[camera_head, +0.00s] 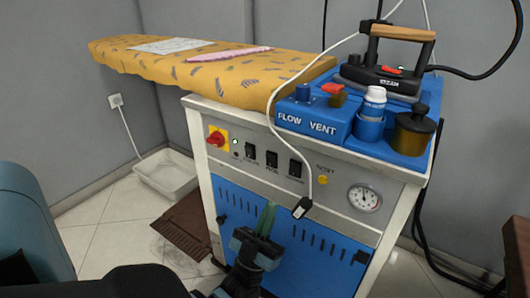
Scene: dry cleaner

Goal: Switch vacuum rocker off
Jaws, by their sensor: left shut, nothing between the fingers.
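Three black rocker switches sit in a row on the cream control panel (340,210) of the ironing station: a left one (250,151), a middle one (271,159) and a right one (295,168). Their labels are too small to read surely, so I cannot tell which is the vacuum rocker or how each is set. My left gripper (266,218) is shut and empty, its greenish fingers pointing up in front of the blue lower door, below the rockers and apart from them in the picture. My right gripper is out of view.
An iron (385,75) and bottles stand on top, beside the yellow ironing board (215,75).

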